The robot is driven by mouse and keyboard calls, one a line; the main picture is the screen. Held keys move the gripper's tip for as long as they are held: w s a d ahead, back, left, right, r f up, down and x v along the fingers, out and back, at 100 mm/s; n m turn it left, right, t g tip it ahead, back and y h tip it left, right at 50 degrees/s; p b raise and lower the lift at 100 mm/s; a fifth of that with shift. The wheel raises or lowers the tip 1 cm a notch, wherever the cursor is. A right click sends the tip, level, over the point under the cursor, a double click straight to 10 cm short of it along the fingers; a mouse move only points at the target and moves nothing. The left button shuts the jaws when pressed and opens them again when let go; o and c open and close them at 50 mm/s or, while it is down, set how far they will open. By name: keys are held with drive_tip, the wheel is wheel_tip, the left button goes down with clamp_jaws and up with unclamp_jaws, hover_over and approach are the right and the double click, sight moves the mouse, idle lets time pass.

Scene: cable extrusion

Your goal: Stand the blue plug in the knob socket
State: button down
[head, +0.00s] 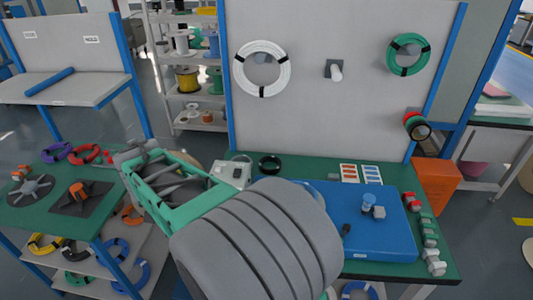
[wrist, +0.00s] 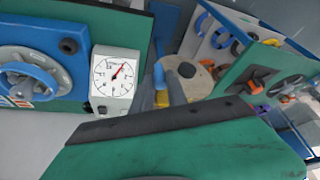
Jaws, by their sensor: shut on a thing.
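My gripper (wrist: 166,82) shows past the green arm edge in the wrist view, shut on a slim blue piece that looks like the blue plug (wrist: 158,74). A yellow part shows just below it. In the head view my gripper (head: 133,158) is at the far left end of my arm, over the gap between the two green tables; what it holds is too hidden to make out there. I cannot tell which part is the knob socket.
A white gauge box (head: 235,172) stands at the back of the right table; it also shows in the wrist view (wrist: 113,82), near a grey handwheel (wrist: 28,80). My arm covers the table's left part. Several red and green blocks line its right edge. A grey board rises behind.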

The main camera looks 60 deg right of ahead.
drive_tip(key=s+d+r+m+g+h+p, duration=0.1)
drive_tip(key=s+d+m, duration=0.25)
drive_tip(key=d, duration=0.35)
drive_tip(key=s+d+r+m+g+p, duration=0.15)
drive_tip(key=d+m, duration=0.25)
drive_tip(key=d, duration=0.4)
drive_tip(key=s+d+m+g+h+p, duration=0.1)
drive_tip(key=s+d+m+g+p, duration=0.2)
drive_tip(key=d, duration=0.4)
drive_tip(key=s+d+m+g+y, duration=0.2)
drive_tip(key=s+d+m, duration=0.8)
drive_tip(key=s+d, duration=0.25)
drive_tip(key=shift+n+t, duration=0.25)
drive_tip(key=shift+t, duration=0.1)
drive_tip(key=shift+s+a+f+b, duration=0.15)
drive_tip(key=shift+f+b, duration=0.3)
drive_tip(key=shift+f, duration=0.6)
drive_tip(key=shift+w+a+f+b, duration=0.15)
drive_tip(key=shift+f+b, duration=0.35)
drive_tip(key=shift+f, duration=0.6)
drive_tip(key=shift+s+a+f+b, duration=0.15)
drive_tip(key=shift+f+b, duration=0.3)
drive_tip(key=shift+f, duration=0.6)
drive_tip(key=shift+a, duration=0.15)
drive_tip(key=shift+f+b, duration=1)
drive_tip(key=shift+b, duration=0.1)
drive_tip(key=shift+f+b, duration=0.4)
drive_tip(key=shift+b, duration=0.05)
